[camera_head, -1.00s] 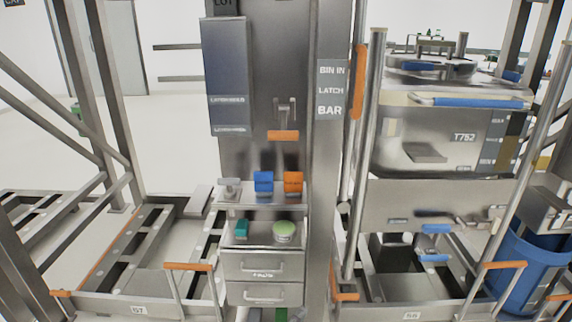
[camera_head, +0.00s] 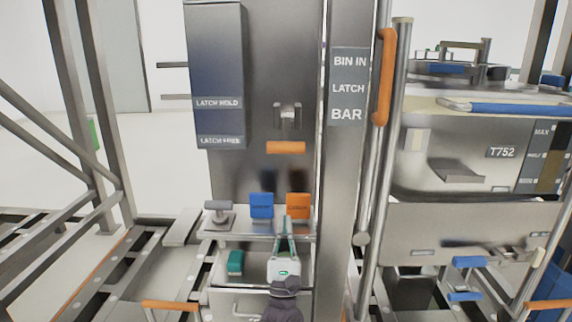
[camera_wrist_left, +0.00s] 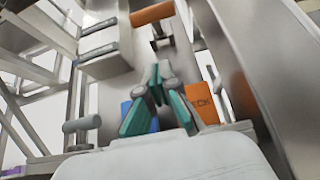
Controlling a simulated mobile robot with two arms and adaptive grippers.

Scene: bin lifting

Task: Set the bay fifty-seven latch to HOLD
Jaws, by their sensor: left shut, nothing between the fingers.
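The latch on the steel post has a metal bracket (camera_head: 287,115) with an orange grip (camera_head: 286,147) below it. The grip is about level with the lower label, LATCH FREE (camera_head: 220,141), on the dark blue panel (camera_head: 216,60); the LATCH HOLD label (camera_head: 217,103) is higher. My left gripper (camera_head: 286,222) is shut and empty, fingers pointing up, below the orange grip and apart from it. In the left wrist view the shut fingertips (camera_wrist_left: 158,72) show below the orange grip (camera_wrist_left: 152,13). My right gripper is not in view.
A blue block (camera_head: 262,205), an orange block (camera_head: 298,205) and a grey T-handle (camera_head: 217,212) stand on the shelf behind my gripper. A teal block (camera_head: 235,262) lies lower. A vertical orange handle (camera_head: 384,78) and the T752 bin (camera_head: 470,150) are at right.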

